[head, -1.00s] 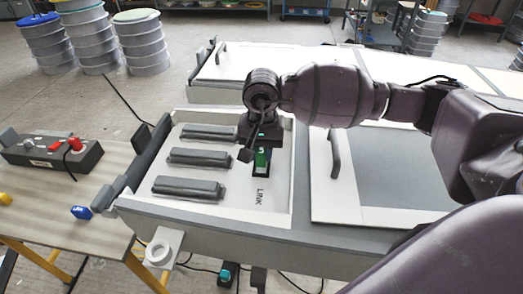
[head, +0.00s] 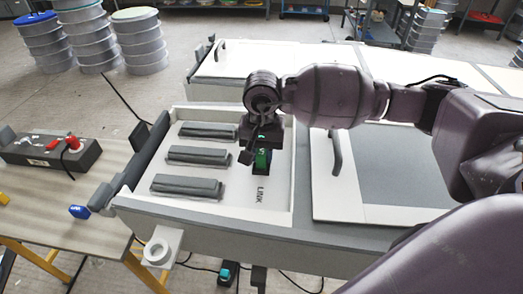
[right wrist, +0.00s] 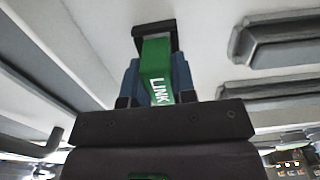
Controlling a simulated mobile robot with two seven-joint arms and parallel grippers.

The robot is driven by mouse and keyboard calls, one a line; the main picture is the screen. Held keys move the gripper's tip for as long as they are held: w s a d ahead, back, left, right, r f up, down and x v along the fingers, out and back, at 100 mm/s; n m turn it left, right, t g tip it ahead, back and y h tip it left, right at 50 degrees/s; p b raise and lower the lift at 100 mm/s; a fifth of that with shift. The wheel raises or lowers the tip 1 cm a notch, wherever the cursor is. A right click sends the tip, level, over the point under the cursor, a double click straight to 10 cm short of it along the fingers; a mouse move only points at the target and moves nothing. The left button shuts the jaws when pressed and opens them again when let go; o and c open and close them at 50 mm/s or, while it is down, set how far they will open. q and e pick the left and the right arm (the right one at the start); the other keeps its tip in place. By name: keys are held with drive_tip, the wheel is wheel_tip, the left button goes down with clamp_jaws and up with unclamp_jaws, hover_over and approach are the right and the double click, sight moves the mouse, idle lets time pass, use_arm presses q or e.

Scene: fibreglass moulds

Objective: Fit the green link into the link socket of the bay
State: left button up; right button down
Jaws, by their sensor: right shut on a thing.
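My right gripper (head: 261,152) is shut on the green link (head: 263,160), over the right part of the white bay (head: 225,190). In the right wrist view the link (right wrist: 157,75) stands between the bluish fingers, with "LINK" in white on its face. A black piece (right wrist: 154,33) sits at the link's far end, against the bay floor; it looks like the link socket. The link meets it, but I cannot tell how deep it sits. A printed "LINK" label is on the floor just in front. My left gripper is not in view.
Several grey raised bars (head: 187,186) lie to the left in the bay. A white panel with a grey handle (head: 336,152) is to the right. A table (head: 60,222) with a grey box (head: 45,152) and a blue piece (head: 79,211) stands left.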

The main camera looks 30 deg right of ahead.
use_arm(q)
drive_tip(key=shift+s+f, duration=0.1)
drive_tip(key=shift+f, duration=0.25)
use_arm(e)
drive_tip(key=shift+f, duration=0.4)
drive_tip(key=c, duration=0.9)
unclamp_jaws()
drive_tip(key=shift+o, duration=0.2)
wheel_tip(320, 180, up, 3)
drive_tip(key=shift+w, duration=0.1)
wheel_tip(320, 180, up, 7)
drive_tip(key=shift+f, duration=0.15)
drive_tip(key=shift+r, duration=0.6)
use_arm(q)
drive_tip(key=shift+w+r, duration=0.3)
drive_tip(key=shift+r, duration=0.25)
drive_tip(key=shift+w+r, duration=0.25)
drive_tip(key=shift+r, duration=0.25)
